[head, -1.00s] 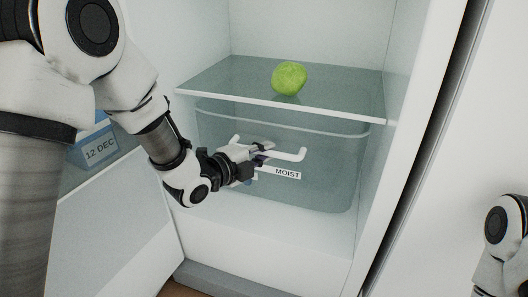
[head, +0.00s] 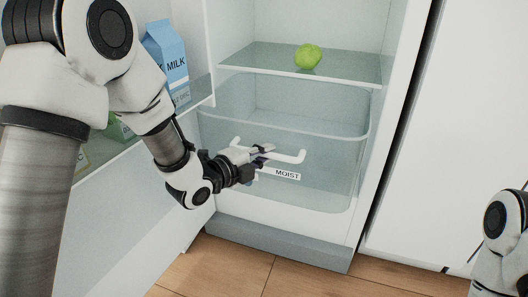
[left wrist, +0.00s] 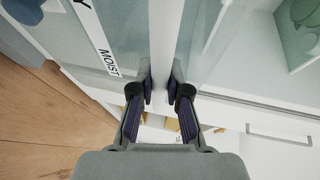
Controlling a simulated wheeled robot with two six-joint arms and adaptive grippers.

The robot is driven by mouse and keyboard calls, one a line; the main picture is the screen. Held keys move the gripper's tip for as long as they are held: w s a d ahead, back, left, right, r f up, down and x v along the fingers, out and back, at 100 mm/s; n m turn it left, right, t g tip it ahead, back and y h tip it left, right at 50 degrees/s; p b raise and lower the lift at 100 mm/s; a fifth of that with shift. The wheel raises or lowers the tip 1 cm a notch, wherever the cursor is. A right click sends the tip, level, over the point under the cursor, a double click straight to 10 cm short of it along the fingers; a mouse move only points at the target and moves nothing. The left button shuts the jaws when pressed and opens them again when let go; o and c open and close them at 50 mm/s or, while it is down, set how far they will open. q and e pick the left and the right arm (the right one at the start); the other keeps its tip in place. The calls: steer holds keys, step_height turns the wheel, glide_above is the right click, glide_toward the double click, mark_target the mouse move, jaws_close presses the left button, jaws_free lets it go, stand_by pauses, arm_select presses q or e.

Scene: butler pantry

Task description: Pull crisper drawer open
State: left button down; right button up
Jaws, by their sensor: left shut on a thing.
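The crisper drawer (head: 335,180) is a clear grey-tinted bin low in the fridge, labelled MOIST. In the left wrist view the fingers (left wrist: 162,88) press the white handle (left wrist: 164,45) from both sides. Part of my right arm shows at the right edge of the head view, but its gripper is out of the picture.
A green round fruit (head: 308,56) rests on the glass shelf (head: 350,68) above the drawer. The open fridge door at left holds a blue milk carton (head: 167,60) and other items. The wooden floor (head: 235,275) is clear in front.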

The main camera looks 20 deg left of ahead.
arm_select(q)
steer(key=shift+s, duration=0.25)
steer(key=c, duration=1.1)
jaws_free()
steer(key=shift+c, duration=0.2)
